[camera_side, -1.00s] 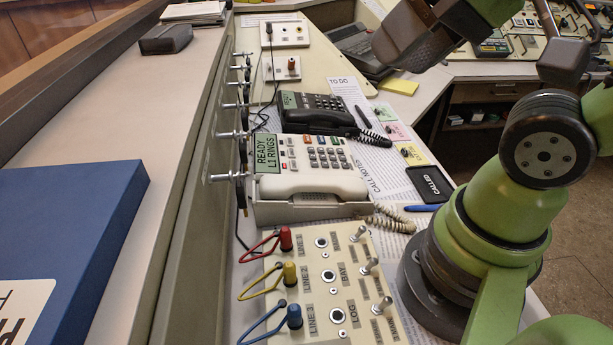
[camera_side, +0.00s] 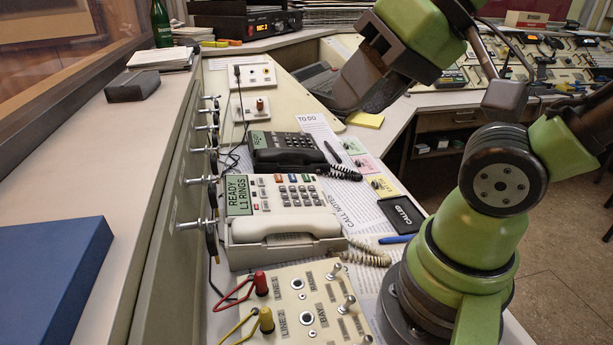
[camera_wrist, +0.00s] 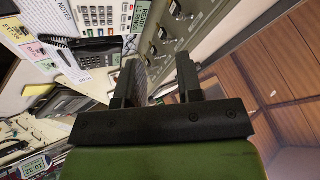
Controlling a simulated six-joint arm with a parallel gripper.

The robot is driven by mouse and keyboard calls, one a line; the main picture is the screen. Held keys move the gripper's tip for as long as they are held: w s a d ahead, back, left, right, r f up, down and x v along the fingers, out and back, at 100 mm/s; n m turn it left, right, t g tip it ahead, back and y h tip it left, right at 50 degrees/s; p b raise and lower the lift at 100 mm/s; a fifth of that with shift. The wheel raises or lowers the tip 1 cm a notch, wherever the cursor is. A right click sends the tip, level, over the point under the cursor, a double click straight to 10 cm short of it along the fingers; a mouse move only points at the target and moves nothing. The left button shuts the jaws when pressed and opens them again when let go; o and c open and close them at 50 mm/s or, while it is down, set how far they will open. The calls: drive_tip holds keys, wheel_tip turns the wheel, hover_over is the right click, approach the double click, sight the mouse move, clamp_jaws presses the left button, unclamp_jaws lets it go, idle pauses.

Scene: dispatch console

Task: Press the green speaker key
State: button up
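The white desk phone (camera_side: 281,222) stands on the console, its display reading "READY L1 RINGS". A row of small coloured keys (camera_side: 284,179) runs along its top. The phone's keypad also shows at the top of the wrist view (camera_wrist: 118,8). My gripper (camera_side: 362,88) is in the air, up and to the right of the phone in the side view. In the wrist view its two dark fingers (camera_wrist: 158,62) stand apart with nothing between them.
A black phone (camera_side: 285,150) stands behind the white one. In front is a jack panel (camera_side: 320,290) with red and yellow plugs and upright toggles.

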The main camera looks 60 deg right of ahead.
clamp_jaws()
idle(1.5)
